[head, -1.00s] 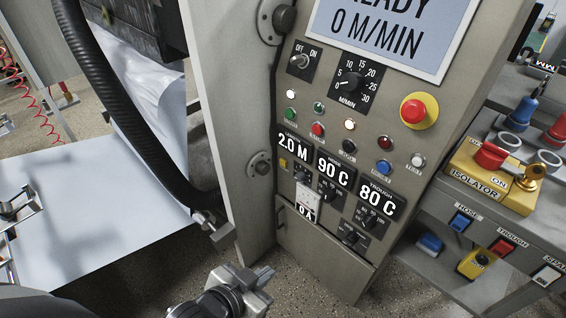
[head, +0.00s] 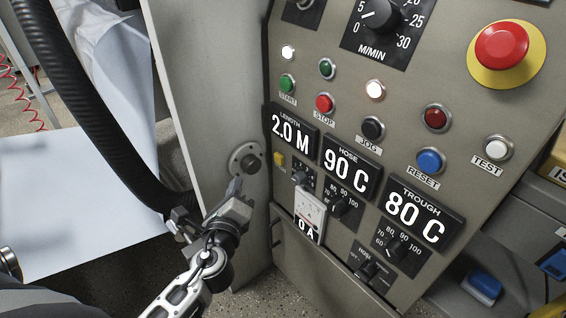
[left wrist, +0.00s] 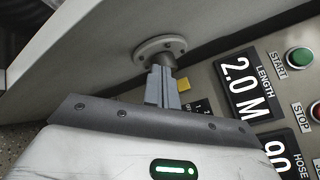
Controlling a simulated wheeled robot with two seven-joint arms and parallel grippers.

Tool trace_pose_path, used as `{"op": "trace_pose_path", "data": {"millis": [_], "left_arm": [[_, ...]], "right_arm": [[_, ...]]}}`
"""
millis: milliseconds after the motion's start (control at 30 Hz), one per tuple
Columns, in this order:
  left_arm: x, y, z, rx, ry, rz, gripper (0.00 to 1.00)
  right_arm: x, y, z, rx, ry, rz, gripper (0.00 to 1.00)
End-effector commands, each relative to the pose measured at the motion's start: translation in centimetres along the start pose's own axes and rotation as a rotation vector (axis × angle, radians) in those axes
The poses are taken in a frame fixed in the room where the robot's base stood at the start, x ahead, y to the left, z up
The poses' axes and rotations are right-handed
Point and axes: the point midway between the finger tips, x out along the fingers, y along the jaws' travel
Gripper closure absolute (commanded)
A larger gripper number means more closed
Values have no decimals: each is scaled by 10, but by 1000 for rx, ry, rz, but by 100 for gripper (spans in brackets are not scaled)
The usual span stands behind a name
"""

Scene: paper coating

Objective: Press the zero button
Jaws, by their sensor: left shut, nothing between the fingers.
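A small yellow button (head: 279,159) sits on the grey control panel, below the left end of the LENGTH display (head: 290,130), which reads 2.0 M. I cannot read a zero label on it. The button also shows in the left wrist view (left wrist: 183,84), partly beside my fingers. My left gripper (head: 235,187) is shut and empty, to the left of and below the button in the head view. In the left wrist view its closed fingers (left wrist: 161,86) reach toward the panel edge, and I cannot tell whether they touch anything. My right gripper is not in view.
A round metal hinge mount (head: 246,160) stands out just left of the panel, close to my fingertips. Start (head: 287,83) and stop (head: 325,103) buttons and several knobs are nearby. A red emergency stop (head: 502,45) is at upper right. A black hose (head: 95,120) hangs at left.

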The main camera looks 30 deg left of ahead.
Motion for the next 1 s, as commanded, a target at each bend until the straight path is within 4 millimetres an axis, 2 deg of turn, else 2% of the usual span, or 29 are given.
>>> {"op": "trace_pose_path", "data": {"millis": [367,1000], "left_arm": [[4,-4,-2,-5,1,0,100],[56,-42,-41,-6,2,1,100]], "right_arm": [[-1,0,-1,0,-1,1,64],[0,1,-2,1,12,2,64]]}}
